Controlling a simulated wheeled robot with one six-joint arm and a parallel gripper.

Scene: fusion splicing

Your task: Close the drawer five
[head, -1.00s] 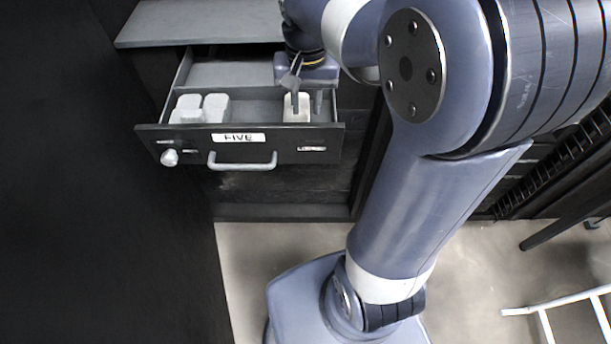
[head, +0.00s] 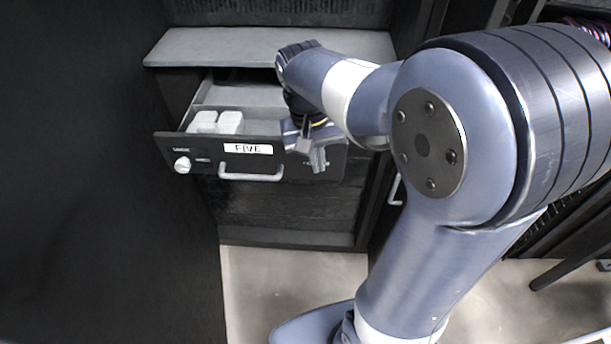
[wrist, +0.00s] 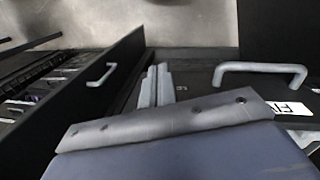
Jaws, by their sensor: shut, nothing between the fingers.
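Drawer five (head: 215,167) is pulled out below the grey top and shows its dark front, with a "FIVE" label (head: 248,149) and a bar handle (head: 250,177). The handle also shows in the wrist view (wrist: 262,68). White blocks (head: 216,122) lie at the left inside the drawer. My gripper (head: 318,161) is shut and empty at the right end of the drawer front, right of the handle. Its fingers (wrist: 155,86) point past the camera housing in the wrist view. I cannot tell whether they touch the front. My wrist hides the drawer's right interior.
A round white knob (head: 182,165) sits on the left of the drawer front. A dark panel (head: 90,180) stands close on the left. Another handle (head: 395,189) is on the right. Floor (head: 290,275) is open below.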

